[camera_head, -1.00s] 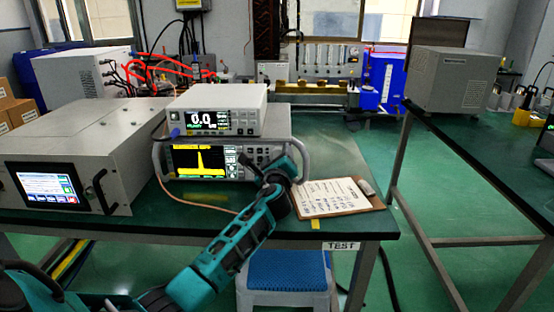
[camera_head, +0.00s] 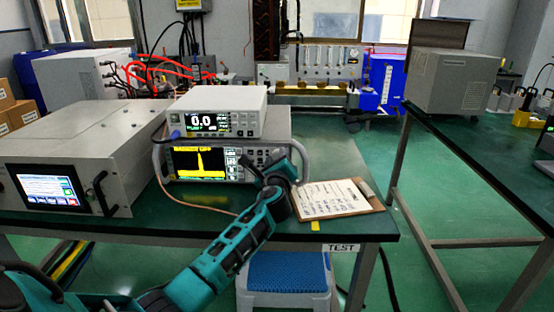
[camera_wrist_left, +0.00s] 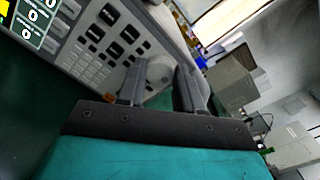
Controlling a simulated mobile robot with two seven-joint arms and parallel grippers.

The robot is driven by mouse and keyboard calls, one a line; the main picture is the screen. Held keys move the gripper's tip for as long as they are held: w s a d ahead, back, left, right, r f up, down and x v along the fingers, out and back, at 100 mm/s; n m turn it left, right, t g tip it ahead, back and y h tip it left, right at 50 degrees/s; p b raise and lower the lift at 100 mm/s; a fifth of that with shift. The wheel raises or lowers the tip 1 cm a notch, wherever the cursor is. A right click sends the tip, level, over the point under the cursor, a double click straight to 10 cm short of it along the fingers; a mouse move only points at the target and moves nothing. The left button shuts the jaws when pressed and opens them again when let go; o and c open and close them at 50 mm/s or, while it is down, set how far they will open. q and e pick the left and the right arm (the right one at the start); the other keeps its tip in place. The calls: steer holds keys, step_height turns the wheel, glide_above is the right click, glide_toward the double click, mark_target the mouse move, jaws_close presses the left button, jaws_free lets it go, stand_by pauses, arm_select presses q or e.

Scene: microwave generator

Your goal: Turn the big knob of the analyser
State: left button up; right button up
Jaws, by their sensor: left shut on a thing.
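The analyser (camera_head: 197,161) stands on the green bench with a lit screen showing a yellow peak. A white meter reading 0.0 (camera_head: 218,122) sits on top of it. My left gripper (camera_head: 270,163) is at the right part of the analyser's front, and its wrist hides the knob in the head view. In the left wrist view, the round grey big knob (camera_wrist_left: 159,70) is between the two fingers of my left gripper (camera_wrist_left: 161,82), which is shut on it. Rows of buttons (camera_wrist_left: 96,33) lie beside the knob. My right gripper is not in view.
A clipboard with paper (camera_head: 330,199) lies on the bench just right of the wrist. A large grey unit with a screen (camera_head: 86,150) stands to the left. A blue stool (camera_head: 288,270) is below the bench edge. A thin cable runs in front of the analyser.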

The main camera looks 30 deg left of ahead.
arm_select(q)
steer(key=shift+r+m+p, duration=0.2)
steer(key=shift+m+p, duration=0.3)
steer(key=shift+p, duration=0.1)
steer(key=m+p, duration=0.3)
steer(key=shift+m+p, duration=1.05)
steer(key=shift+m, duration=0.05)
steer(key=shift+m+p, duration=0.35)
steer(key=shift+m, duration=0.05)
steer(key=shift+f+m, duration=0.1)
steer(key=shift+m, duration=0.2)
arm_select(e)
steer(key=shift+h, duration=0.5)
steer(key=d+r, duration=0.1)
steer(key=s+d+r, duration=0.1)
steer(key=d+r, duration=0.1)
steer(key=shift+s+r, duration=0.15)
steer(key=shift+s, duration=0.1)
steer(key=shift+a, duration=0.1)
arm_select(q)
steer(key=o, duration=1)
steer(key=shift+o, duration=0.2)
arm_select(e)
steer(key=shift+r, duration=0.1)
